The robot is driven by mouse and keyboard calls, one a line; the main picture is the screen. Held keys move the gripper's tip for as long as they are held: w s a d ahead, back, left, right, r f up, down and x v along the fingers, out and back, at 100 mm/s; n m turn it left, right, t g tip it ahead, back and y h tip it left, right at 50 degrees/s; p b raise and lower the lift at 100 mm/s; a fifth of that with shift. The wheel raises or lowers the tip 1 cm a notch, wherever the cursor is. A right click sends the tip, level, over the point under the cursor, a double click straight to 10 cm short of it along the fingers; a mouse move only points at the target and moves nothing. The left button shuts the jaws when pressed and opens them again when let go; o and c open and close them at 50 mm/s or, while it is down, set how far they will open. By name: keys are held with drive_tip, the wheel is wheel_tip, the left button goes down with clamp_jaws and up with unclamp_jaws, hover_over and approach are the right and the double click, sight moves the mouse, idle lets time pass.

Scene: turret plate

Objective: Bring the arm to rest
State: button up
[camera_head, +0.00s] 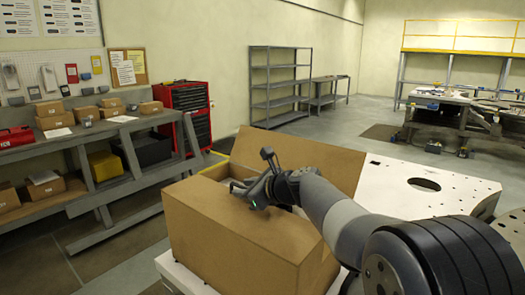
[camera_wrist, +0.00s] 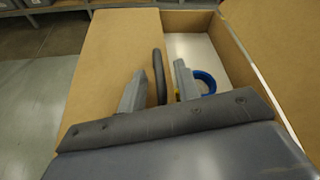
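My arm (camera_head: 340,215) reaches from the lower right to a large open cardboard box (camera_head: 225,240). My gripper (camera_head: 236,187) is over the near edge of the box's opening. In the wrist view its two grey fingers (camera_wrist: 160,68) stand apart. A dark rounded bar (camera_wrist: 159,78) shows between them; I cannot tell what it is or whether a finger touches it. A blue ring-shaped thing (camera_wrist: 206,80) shows beyond the right finger, inside the box by its pale floor. Part of it is hidden by the finger.
The box stands on a white plate with holes (camera_head: 400,190); one flap (camera_head: 300,155) is raised behind the gripper. A workbench (camera_head: 85,135) with small boxes is at left, with a red tool cabinet (camera_head: 188,105) and grey shelves (camera_head: 275,85) behind. Open floor lies at the back.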

drive_tip(key=shift+x, duration=1)
drive_tip(key=shift+r, duration=0.1)
